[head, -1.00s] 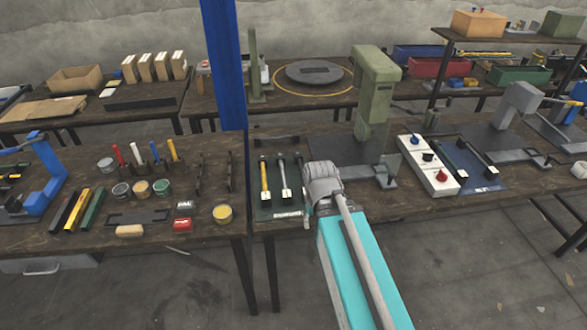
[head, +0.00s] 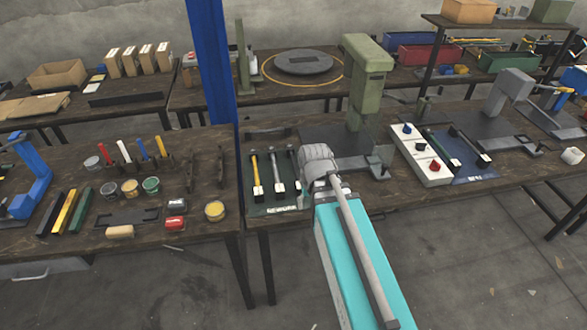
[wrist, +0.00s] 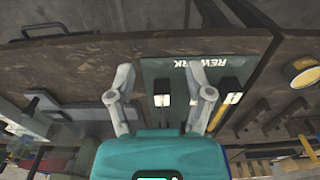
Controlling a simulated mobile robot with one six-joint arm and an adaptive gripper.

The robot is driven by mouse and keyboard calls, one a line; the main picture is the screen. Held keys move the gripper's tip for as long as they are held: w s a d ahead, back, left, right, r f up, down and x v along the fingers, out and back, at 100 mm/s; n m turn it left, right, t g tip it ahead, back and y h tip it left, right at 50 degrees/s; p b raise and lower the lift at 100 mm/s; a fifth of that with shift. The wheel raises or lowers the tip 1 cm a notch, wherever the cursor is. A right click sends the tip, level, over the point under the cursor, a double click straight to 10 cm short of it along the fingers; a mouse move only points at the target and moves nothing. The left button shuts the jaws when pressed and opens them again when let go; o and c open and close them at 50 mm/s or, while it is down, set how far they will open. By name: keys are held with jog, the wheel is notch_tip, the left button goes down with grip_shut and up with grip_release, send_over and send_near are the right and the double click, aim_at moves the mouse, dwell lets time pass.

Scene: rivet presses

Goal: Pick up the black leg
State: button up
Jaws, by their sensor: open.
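A dark mat marked REWORK (head: 262,209) lies at the front left of the middle bench. On it are a yellow leg (head: 254,172), a grey leg (head: 277,170) and a black leg (head: 294,162) nearest my gripper. My gripper (head: 318,165) is just right of the black leg in the head view, which partly hides that side of the mat. In the wrist view my gripper (wrist: 158,72) is open and empty. The black leg with its white tag (wrist: 162,100) shows between the two fingers, apparently untouched. The right finger partly covers the grey leg.
A green press (head: 368,85) stands behind my gripper. A white control box (head: 421,155) and a blue mat (head: 482,174) with two dark legs are to the right. A blue post (head: 210,65) rises behind the bench's left end. Cans and bars crowd the left bench.

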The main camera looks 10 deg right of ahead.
jog(key=w+r+t, duration=0.1)
jog(key=w+t, duration=0.1)
jog(key=w, duration=0.8)
jog(key=w+r+t+p, duration=0.1)
jog(key=w+t, duration=0.1)
jog(key=w, duration=0.8)
jog(key=shift+w+d+r, duration=0.25)
jog(key=shift+w+d, duration=0.1)
jog(key=shift+d, duration=0.05)
jog(key=shift+f, duration=0.1)
jog(key=b, duration=0.7)
send_over(295, 166)
jog(key=s, duration=0.3)
jog(key=f, duration=0.6)
jog(key=shift+w+d+f, duration=0.15)
jog(key=shift+w+f, duration=0.1)
jog(key=shift+w+f+b, duration=0.35)
jog(key=shift+f+b, duration=0.15)
jog(key=shift+f, duration=0.15)
jog(key=shift+f, duration=0.1)
jog(key=shift+b+x, duration=2.4)
jog(key=shift+x, duration=0.1)
jog(key=shift+a, duration=0.2)
grip_shut()
